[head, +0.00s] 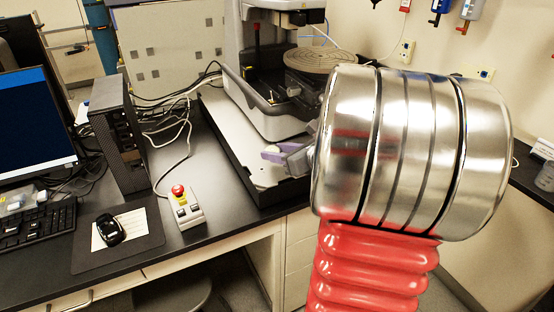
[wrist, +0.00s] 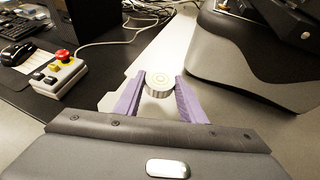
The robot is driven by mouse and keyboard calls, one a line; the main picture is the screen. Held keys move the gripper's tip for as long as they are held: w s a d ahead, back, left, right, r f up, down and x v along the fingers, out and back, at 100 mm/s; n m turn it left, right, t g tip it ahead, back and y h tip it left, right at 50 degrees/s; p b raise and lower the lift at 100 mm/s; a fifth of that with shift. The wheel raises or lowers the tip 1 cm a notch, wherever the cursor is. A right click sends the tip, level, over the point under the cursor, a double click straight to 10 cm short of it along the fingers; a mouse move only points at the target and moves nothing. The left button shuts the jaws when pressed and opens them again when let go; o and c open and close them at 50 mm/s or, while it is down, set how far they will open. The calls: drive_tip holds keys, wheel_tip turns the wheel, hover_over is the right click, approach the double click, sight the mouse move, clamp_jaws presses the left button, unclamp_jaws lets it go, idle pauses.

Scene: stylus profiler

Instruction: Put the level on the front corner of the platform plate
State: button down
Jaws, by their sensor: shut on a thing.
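The level is a small round silver disc with a ringed, pale top (wrist: 160,82). In the wrist view it sits between the two purple fingertips of my gripper (wrist: 160,86), which is shut on it. In the head view my gripper (head: 271,154) is over the front part of the light grey platform plate (head: 232,134), and my arm's big metal wrist hides much of it. The plate also shows in the wrist view (wrist: 152,50), beyond and below the level. I cannot tell whether the level touches the plate.
The profiler (head: 275,115) with its round stage (head: 322,60) stands on the plate behind my gripper. A control box with a red button (head: 184,206) is left of the plate. A mouse (head: 110,230), keyboard (head: 35,225) and dark computer tower (head: 117,135) are farther left.

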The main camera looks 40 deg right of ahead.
drive_tip(key=shift+f, duration=1.25)
drive_tip(key=shift+f, duration=0.15)
drive_tip(key=c, duration=1.2)
unclamp_jaws()
drive_tip(key=shift+o, duration=0.2)
drive_tip(key=shift+s+r, duration=0.3)
drive_tip(key=shift+s, duration=0.1)
drive_tip(key=v, duration=1.1)
drive_tip(key=shift+r, duration=0.1)
